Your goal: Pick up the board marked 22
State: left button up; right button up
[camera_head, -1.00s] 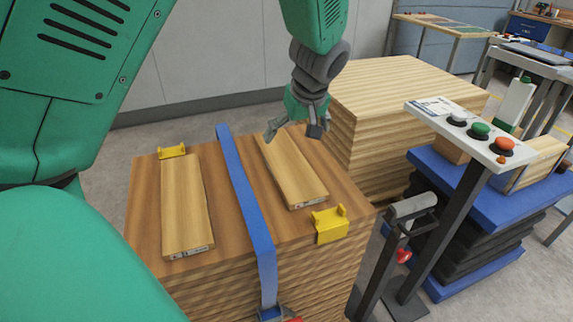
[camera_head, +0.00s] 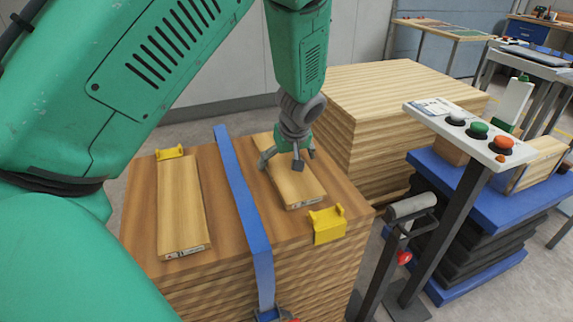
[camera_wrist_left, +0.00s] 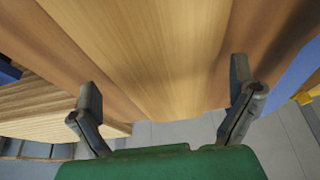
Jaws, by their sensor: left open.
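Two light wooden boards lie on a strapped wood stack (camera_head: 225,190). The right board (camera_head: 305,187) lies right of the blue strap, and the left board (camera_head: 182,210) lies left of it. Both have small end labels, too small to read, so I cannot tell which is marked 22. My left gripper (camera_head: 287,163) is open over the far half of the right board. In the left wrist view, its spread fingers (camera_wrist_left: 164,92) are on either side of the board (camera_wrist_left: 155,50). I cannot tell whether they touch it. My right gripper is not in view.
A blue strap (camera_head: 240,185) runs over the stack. Yellow corner brackets stand at the far left (camera_head: 169,153) and near right (camera_head: 328,226). A button pedestal (camera_head: 475,135), a roller (camera_head: 411,206) and a larger wood stack (camera_head: 400,90) stand to the right.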

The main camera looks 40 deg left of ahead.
pick_arm(q)
jog(key=shift+s+a+f, duration=0.1)
jog(key=shift+a, duration=0.3)
jog(key=c, duration=1.4)
